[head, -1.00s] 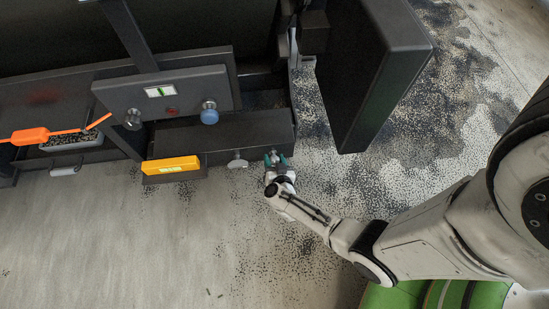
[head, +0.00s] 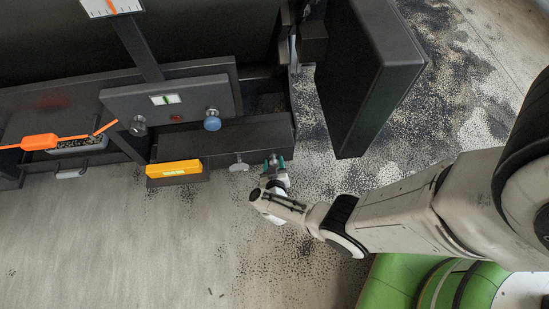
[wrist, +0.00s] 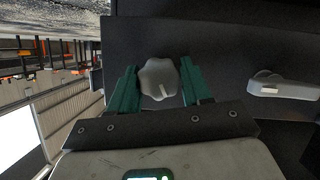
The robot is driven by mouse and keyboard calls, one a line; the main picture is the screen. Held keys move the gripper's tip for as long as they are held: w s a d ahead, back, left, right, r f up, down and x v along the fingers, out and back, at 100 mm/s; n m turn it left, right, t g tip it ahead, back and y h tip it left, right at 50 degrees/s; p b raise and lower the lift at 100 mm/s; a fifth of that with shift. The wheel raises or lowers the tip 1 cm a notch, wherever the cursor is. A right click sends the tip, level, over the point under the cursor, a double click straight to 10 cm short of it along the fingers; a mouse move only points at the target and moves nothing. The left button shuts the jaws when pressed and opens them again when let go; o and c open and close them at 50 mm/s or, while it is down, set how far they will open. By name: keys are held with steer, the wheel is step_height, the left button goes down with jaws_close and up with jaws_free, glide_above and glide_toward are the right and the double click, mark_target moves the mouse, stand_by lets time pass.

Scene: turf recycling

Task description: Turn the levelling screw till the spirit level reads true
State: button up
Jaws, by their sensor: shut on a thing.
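The levelling screw (wrist: 159,79) is a grey lobed knob on a dark panel, between the green fingers of my gripper (wrist: 160,84) in the wrist view. My gripper is shut on it. In the head view my gripper (head: 274,161) is at the right end of the dark bench's front edge and hides the screw. The spirit level (head: 173,170) is a yellow block with a pale vial, left of my gripper on the bench front. Its bubble is too small to read.
A grey lever (head: 239,164) sits beside my gripper; it also shows in the wrist view (wrist: 283,87). Behind is a plate with a blue knob (head: 212,121) and small gauge (head: 165,99). A dark open door (head: 372,75) stands right. A tray (head: 82,143) with an orange tool (head: 40,142) lies left.

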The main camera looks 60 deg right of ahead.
steer(key=shift+f+n+g+h+b, duration=0.1)
steer(key=shift+n+g+h+b, duration=0.6)
steer(key=shift+n, duration=0.9)
steer(key=o, duration=1)
steer(key=shift+c, duration=0.2)
steer(key=p+v, duration=0.4)
steer(key=v, duration=0.7)
steer(key=shift+f, duration=0.1)
